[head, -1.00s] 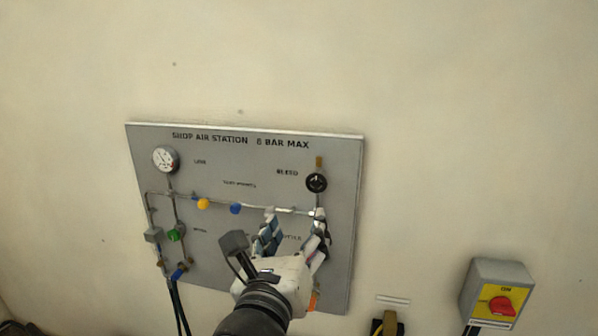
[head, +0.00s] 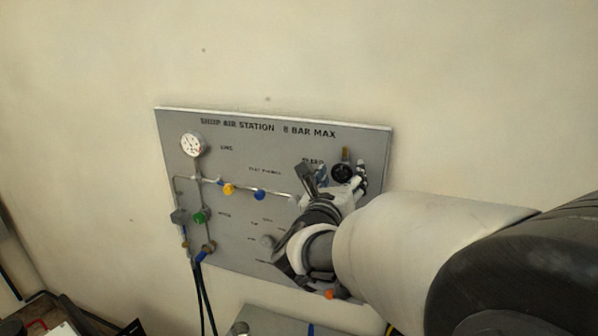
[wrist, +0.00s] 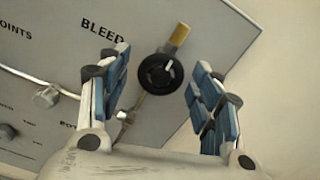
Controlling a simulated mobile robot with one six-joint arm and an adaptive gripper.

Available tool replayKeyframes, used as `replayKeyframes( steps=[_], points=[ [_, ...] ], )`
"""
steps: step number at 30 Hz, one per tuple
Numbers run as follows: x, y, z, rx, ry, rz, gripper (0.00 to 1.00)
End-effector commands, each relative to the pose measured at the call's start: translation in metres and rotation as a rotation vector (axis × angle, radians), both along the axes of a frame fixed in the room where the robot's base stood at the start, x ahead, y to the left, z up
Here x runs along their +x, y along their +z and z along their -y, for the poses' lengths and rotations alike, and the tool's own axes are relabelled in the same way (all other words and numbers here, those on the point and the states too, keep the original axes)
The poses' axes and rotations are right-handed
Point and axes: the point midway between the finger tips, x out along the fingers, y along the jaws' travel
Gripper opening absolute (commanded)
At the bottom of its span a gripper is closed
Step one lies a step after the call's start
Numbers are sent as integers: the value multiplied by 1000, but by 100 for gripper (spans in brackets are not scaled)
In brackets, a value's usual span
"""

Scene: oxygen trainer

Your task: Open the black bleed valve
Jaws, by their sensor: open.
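The black bleed valve (wrist: 160,71) is a round black knob with a white pointer mark, below a brass outlet (wrist: 179,35) on the grey panel. It shows between the two blue-padded fingers of my open gripper (wrist: 165,85) in the wrist view, with a gap on each side and no contact visible. In the head view the knob (head: 343,172) shows between the fingers of my gripper (head: 342,176), whose body hides the panel below it. The printed word BLEED is left of the valve.
The panel (head: 240,240) carries a gauge (head: 192,144), a yellow knob (head: 229,189), a blue knob (head: 260,194) and a green knob (head: 199,217) on thin pipes. Dark hoses (head: 203,300) hang at lower left. My arm covers the lower right of the head view.

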Motion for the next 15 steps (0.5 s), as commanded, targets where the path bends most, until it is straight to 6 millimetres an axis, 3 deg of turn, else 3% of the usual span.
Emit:
replayKeyframes(
  steps=[12, 15],
  points=[
    [10, 0, 4, 0, 0, 1, 59],
    [10, 0, 4, 0, 0, 1, 53]
  ],
)
